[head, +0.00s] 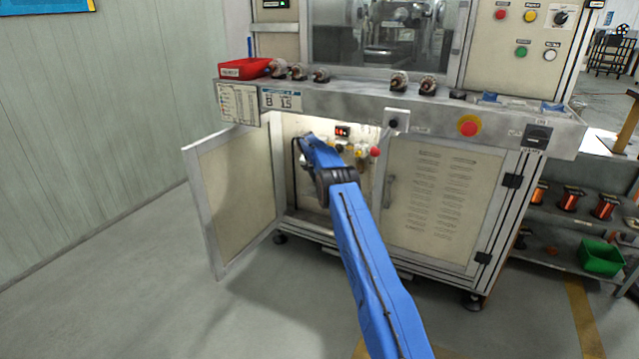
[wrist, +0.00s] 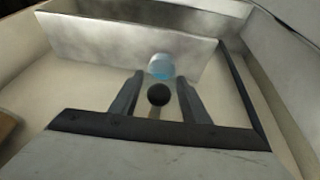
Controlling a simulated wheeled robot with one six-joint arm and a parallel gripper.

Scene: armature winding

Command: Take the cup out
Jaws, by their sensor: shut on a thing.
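In the head view my blue arm reaches into the open lower-left compartment (head: 285,180) of the machine. My fingers and the cup are hidden there behind the arm.
The cabinet door (head: 232,200) stands open to the left. A red display (head: 342,131) and a red knob (head: 375,152) are beside my arm inside. Pale compartment walls and a metal plate (wrist: 100,42) lie close around my gripper. The floor in front is clear.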

